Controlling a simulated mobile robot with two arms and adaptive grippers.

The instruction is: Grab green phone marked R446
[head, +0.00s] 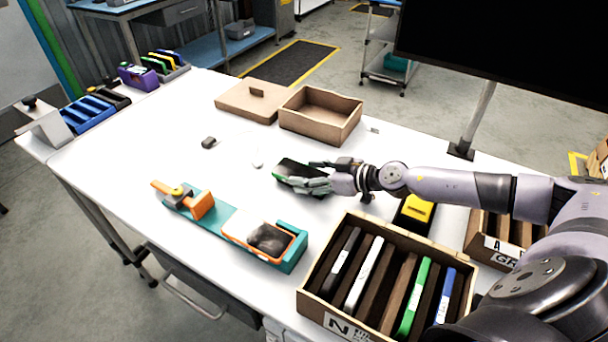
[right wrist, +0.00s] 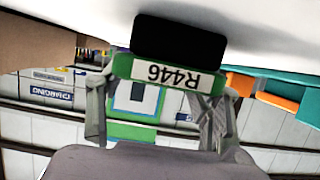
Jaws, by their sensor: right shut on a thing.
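The green phone marked R446 (right wrist: 166,74) shows in the right wrist view, its label upside down and its dark face above the label. In the head view the phone (head: 296,169) is a dark slab with a green edge, over the middle of the white table. My right gripper (head: 312,180) is shut on it, and its fingers (right wrist: 158,115) stand at either side of the phone in the right wrist view. I cannot tell whether the phone touches the table. My left gripper is in neither view.
A tilted carton (head: 308,289) with several phones in slots stands at the front right. An open brown box (head: 322,124) and its lid (head: 249,106) lie behind the gripper. A teal and orange fixture (head: 229,219) lies front left.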

